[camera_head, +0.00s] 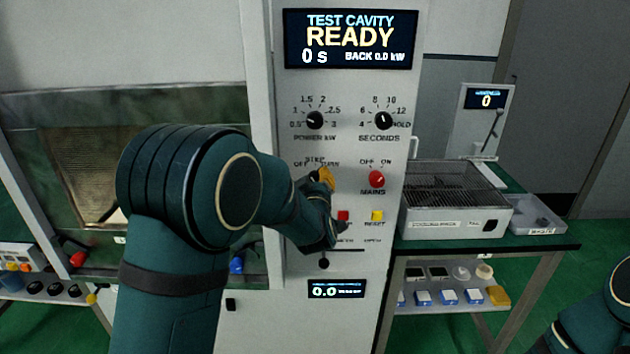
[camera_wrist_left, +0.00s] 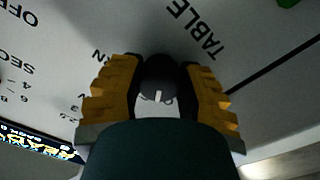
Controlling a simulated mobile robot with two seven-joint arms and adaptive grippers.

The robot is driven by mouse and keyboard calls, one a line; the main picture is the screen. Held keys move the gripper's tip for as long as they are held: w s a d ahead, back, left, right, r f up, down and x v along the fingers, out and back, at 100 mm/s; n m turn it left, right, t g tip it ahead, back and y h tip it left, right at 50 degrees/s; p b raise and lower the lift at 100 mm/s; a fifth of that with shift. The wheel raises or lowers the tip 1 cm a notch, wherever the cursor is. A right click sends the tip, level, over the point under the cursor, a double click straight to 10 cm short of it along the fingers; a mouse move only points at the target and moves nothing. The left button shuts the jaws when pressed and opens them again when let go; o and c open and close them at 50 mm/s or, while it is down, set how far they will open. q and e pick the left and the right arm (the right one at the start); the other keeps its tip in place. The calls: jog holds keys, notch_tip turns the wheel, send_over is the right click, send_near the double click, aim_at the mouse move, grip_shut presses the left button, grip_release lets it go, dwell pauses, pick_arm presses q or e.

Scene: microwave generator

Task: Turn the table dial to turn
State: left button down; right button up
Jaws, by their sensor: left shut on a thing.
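The table dial (camera_wrist_left: 160,72) is a dark round knob on the white panel, beside the printed word TABLE in the left wrist view. My left gripper (camera_head: 325,178) is shut on it, with yellow ridged pads on either side of the knob. A white pointer mark on the dial shows at the bottom of the knob in the wrist view; I cannot tell which label it points at. In the head view the gripper hides the dial, and the OFF, STEP and TURN labels show partly above it. My right gripper is out of view.
The display (camera_head: 350,38) reads TEST CAVITY READY, 0 s. The power knob (camera_head: 315,120) and seconds knob (camera_head: 383,120) sit above. The red mains knob (camera_head: 376,180), a red button (camera_head: 343,216) and yellow reset button (camera_head: 377,216) are close by.

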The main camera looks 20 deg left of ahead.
pick_arm(q)
jog(key=m+p, duration=0.1)
jog(key=m, duration=0.3)
jog(key=shift+m, duration=0.3)
jog(key=m+p, duration=0.1)
jog(key=m, duration=0.3)
jog(key=shift+m, duration=0.3)
jog(key=m+p, duration=0.2)
jog(key=m, duration=0.1)
jog(key=shift+m+p, duration=0.55)
jog(key=shift+m, duration=1.15)
jog(key=c, duration=0.5)
grip_release()
